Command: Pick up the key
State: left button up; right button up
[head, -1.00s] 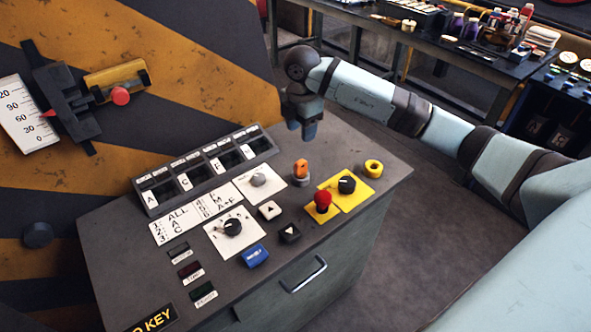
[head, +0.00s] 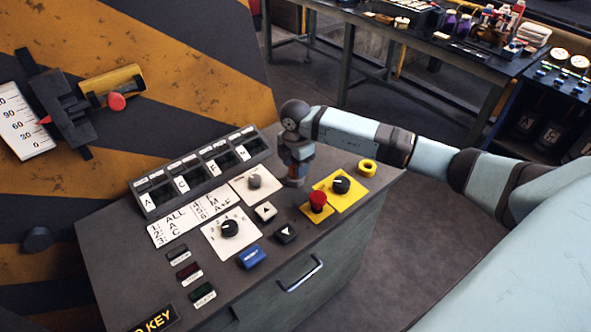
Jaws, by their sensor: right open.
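My right gripper (head: 294,174) points down at the back edge of the console top (head: 130,240). It is open, and its fingertips are around or just above the spot of a small orange upright piece on a grey base. The gripper hides that piece almost fully; it may be the key, but I cannot tell for sure. I cannot tell whether the fingers touch it. A label reading "KEY" (head: 154,321) is at the console's lower left corner. My left gripper is not in view.
Near the gripper are a grey knob (head: 254,181), a red mushroom button (head: 318,201), a black knob on a yellow plate (head: 341,185) and a yellow ring (head: 367,167). A slotted rack (head: 200,172) stands to the left. A striped wall is behind.

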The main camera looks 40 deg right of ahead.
grip_shut()
jog(key=shift+r, duration=0.1)
